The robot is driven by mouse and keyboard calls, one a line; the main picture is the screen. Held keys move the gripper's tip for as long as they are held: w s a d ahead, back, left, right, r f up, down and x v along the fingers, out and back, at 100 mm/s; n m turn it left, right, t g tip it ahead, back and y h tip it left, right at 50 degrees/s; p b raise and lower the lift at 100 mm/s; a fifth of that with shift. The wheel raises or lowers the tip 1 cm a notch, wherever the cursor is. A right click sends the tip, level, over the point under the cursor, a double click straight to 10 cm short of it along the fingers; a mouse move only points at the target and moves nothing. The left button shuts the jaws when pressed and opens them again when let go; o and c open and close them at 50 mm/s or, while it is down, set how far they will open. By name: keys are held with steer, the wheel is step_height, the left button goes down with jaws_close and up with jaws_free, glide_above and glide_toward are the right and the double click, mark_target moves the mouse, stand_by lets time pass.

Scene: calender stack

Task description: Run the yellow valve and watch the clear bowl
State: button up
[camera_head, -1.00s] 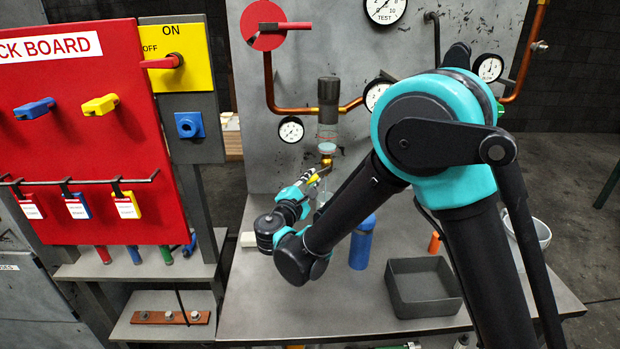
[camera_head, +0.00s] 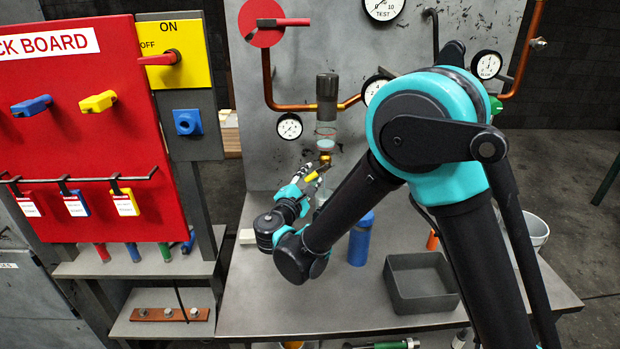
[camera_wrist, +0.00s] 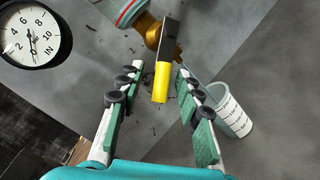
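The yellow valve (camera_wrist: 161,82) is a lever with a yellow grip on a dark flat arm, joined to a brass fitting below the clear bowl. My gripper (camera_wrist: 160,69) is open, with one finger on each side of the yellow grip and a visible gap to both. In the head view my gripper (camera_head: 311,177) is at the valve, and the arm hides part of it. The clear bowl (camera_head: 326,136) hangs under a dark cylinder and has a red line around it. Only its lower end (camera_wrist: 130,10) shows in the wrist view; its contents are hard to make out.
A clear marked cup (camera_wrist: 231,112) stands close to the right finger. On the bench are a blue bottle (camera_head: 361,241) and a grey tray (camera_head: 421,306). A gauge (camera_head: 289,126) and copper pipe (camera_head: 288,108) are on the panel. A red lock board (camera_head: 75,130) is at left.

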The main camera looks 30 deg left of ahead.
steer(key=s, duration=1.2)
steer(key=shift+d+f, duration=0.3)
steer(key=shift+d, duration=0.15)
steer(key=s+d+r+n+y, duration=0.1)
steer(key=s+d+y, duration=0.1)
steer(key=s+d, duration=0.15)
steer(key=shift+g, duration=0.4)
steer(key=w+a, duration=0.1)
steer(key=w, duration=0.4)
steer(key=w+a, duration=0.1)
steer(key=w, duration=0.4)
steer(key=w+a, duration=0.1)
steer(key=w, duration=0.5)
steer(key=shift+w+a, duration=0.1)
steer(key=shift+a, duration=0.1)
jaws_close()
